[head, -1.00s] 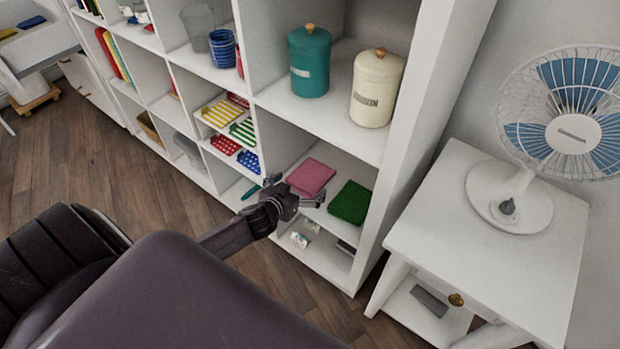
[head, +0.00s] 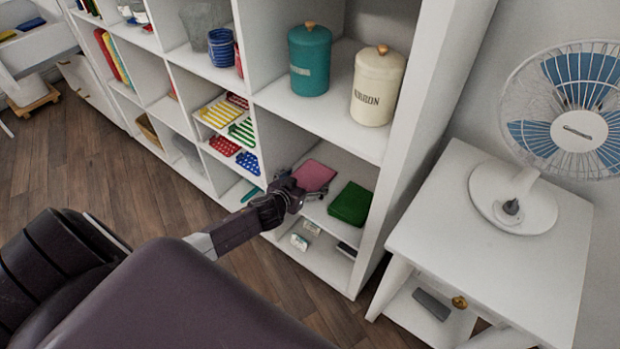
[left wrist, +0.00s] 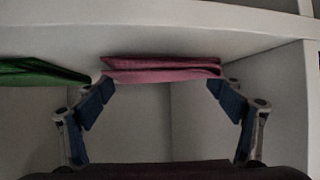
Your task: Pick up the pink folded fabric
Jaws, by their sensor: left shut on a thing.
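The pink folded fabric (head: 314,175) lies in a lower cubby of the white shelf, to the left of the green folded fabric (head: 350,203). My left gripper (head: 294,187) reaches in from the left and is at the fabric's near edge, covering part of it. In the left wrist view the pink fabric (left wrist: 165,72) spans between the two blue-padded fingers of my left gripper (left wrist: 161,84), which are shut on its sides. The green fabric (left wrist: 40,72) shows to its left there. My right gripper is out of view.
The white shelf's upright (head: 388,160) stands close on the right of the cubby. Teal (head: 309,62) and cream (head: 377,86) canisters stand above. A small white table (head: 480,265) with a fan (head: 575,120) is at the right. Small items lie in the compartment below.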

